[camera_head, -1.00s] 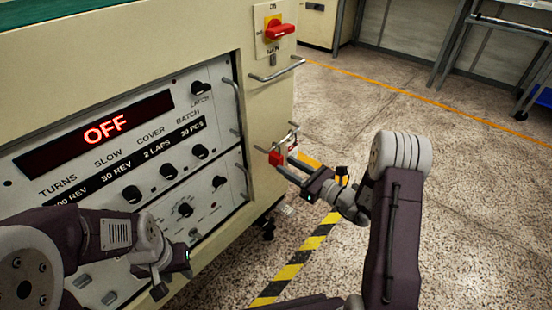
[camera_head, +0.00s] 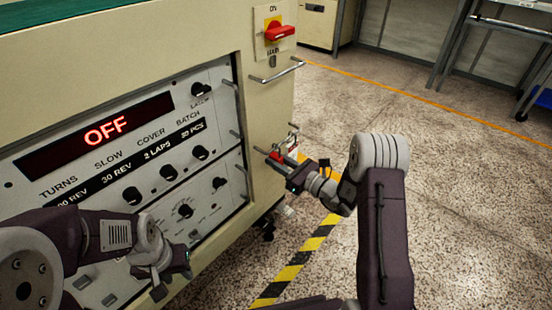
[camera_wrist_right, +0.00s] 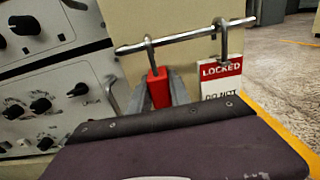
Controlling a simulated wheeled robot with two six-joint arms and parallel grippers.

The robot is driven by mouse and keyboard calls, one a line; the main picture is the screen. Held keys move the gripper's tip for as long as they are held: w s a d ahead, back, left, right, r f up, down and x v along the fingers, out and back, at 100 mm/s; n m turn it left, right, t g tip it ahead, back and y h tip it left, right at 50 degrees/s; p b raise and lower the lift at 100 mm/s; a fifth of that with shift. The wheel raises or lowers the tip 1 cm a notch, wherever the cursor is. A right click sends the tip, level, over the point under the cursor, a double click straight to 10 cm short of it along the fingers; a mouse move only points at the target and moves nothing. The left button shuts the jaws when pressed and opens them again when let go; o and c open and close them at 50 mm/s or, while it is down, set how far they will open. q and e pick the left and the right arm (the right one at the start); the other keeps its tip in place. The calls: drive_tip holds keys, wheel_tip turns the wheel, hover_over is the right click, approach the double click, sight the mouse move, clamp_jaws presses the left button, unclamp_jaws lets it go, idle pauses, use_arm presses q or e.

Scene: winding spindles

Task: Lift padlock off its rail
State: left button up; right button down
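A red padlock (camera_wrist_right: 158,88) hangs by its grey shackle from a thin metal rail (camera_wrist_right: 190,39) on the cabinet. In the head view the padlock (camera_head: 277,157) is a small, partly covered red patch. My right gripper (camera_head: 284,160) is at the padlock, and the wrist view shows a grey finger on each side of its body. The fingers are very close to it; whether they press on it is unclear. The padlock's lower end is hidden by my gripper. My left gripper (camera_head: 174,280) is low in front of the panel, empty, its fingers apart.
A red-and-white LOCKED tag (camera_wrist_right: 221,75) hangs from the same rail, right of the padlock. The panel (camera_head: 120,170) has knobs and a display reading OFF. A red rotary switch (camera_head: 279,31) and a handle (camera_head: 277,73) are above. Open floor lies to the right.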

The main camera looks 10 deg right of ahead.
drive_tip(key=shift+r, duration=0.15)
drive_tip(key=shift+r+p, duration=1)
drive_tip(key=shift+r, duration=0.05)
drive_tip(key=shift+d, duration=0.1)
drive_tip(key=shift+p+v, duration=0.35)
drive_tip(key=shift+v, duration=3.1)
drive_tip(key=p, duration=0.4)
approach(280, 157)
drive_tip(key=shift+s+d+r, duration=1.2)
drive_tip(key=shift+s+r, duration=0.15)
drive_tip(key=shift+s, duration=0.1)
